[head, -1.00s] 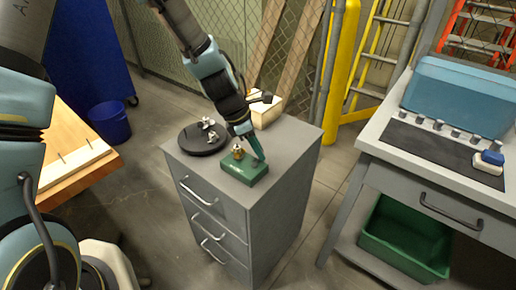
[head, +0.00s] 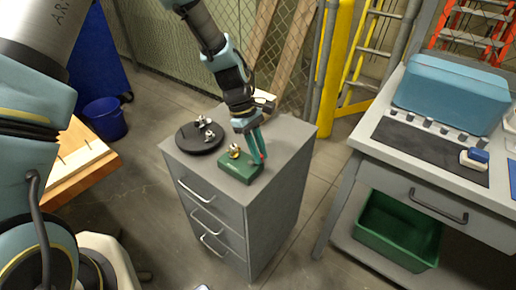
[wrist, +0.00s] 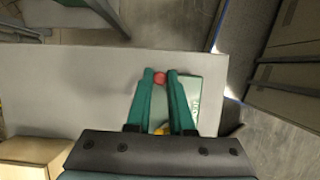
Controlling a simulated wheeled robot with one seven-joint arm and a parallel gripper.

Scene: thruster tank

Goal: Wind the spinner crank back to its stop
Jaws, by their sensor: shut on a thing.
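The spinner is a small green box (head: 236,170) with a brass-coloured fitting (head: 234,151) on top, standing on the grey cabinet near its front edge. My gripper (head: 259,160) reaches down at the box's right side. In the wrist view its two green fingers (wrist: 160,80) are closed on a red knob (wrist: 159,78), which I take as the crank's handle. The green box also shows in the wrist view (wrist: 197,96), partly behind the right finger. The crank arm itself is mostly hidden by the fingers.
A round black tray (head: 199,138) with small metal parts lies on the cabinet top (head: 285,135), left of my gripper. A pale box (wrist: 28,160) sits behind. A workbench (head: 350,148) with a blue case (head: 453,90) stands to the right, across open floor.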

